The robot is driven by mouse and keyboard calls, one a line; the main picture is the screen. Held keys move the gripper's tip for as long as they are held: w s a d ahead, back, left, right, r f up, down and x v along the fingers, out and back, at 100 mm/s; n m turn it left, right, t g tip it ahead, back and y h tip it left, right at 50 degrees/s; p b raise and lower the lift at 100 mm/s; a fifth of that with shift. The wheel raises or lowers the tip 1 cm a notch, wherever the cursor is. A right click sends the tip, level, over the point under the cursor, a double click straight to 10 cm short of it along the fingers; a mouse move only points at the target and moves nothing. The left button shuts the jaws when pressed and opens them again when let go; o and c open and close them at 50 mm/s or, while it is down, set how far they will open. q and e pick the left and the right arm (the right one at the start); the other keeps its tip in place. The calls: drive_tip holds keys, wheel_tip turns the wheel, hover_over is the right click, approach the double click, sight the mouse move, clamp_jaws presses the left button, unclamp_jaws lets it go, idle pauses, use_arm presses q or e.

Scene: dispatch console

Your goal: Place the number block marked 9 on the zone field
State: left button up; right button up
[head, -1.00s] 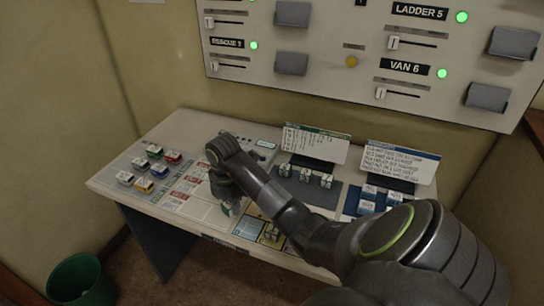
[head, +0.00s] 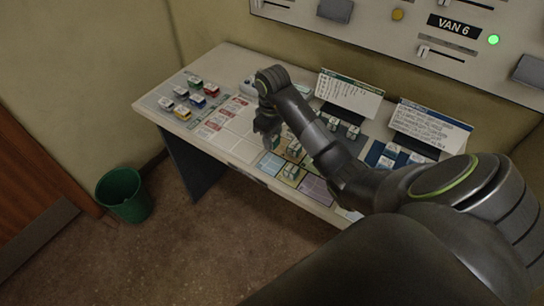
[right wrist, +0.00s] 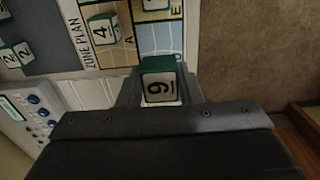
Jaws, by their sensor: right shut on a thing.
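My right gripper (right wrist: 160,88) is shut on the white and green number block marked 9 (right wrist: 160,84), whose marked face shows in the right wrist view. In the head view this gripper (head: 268,138) is over the desk by the left end of the zone plan; the block is mostly hidden there. The zone plan (right wrist: 128,62) has coloured fields, with letters A and E readable. Its blue field (head: 270,163) shows in the head view. A block marked 4 (right wrist: 101,29) stands on the plan. My left gripper is not in view.
Several coloured vehicle blocks (head: 195,95) stand at the desk's left end. More number blocks (head: 343,128) stand on a dark strip behind the plan. Two upright cards (head: 350,95) stand at the back. A green bin (head: 124,194) is on the floor.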

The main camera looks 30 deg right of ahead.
drive_tip(key=b, duration=0.6)
hover_over(272, 164)
wheel_tip(272, 164, down, 7)
drive_tip(key=shift+r, duration=0.1)
wheel_tip(272, 164, down, 2)
drive_tip(key=shift+f+b, duration=0.1)
drive_tip(key=shift+b, duration=0.85)
drive_tip(key=shift+f, duration=0.1)
drive_tip(key=shift+f, duration=0.1)
drive_tip(key=shift+f, duration=0.1)
drive_tip(key=o, duration=1)
drive_tip(key=shift+c, duration=0.2)
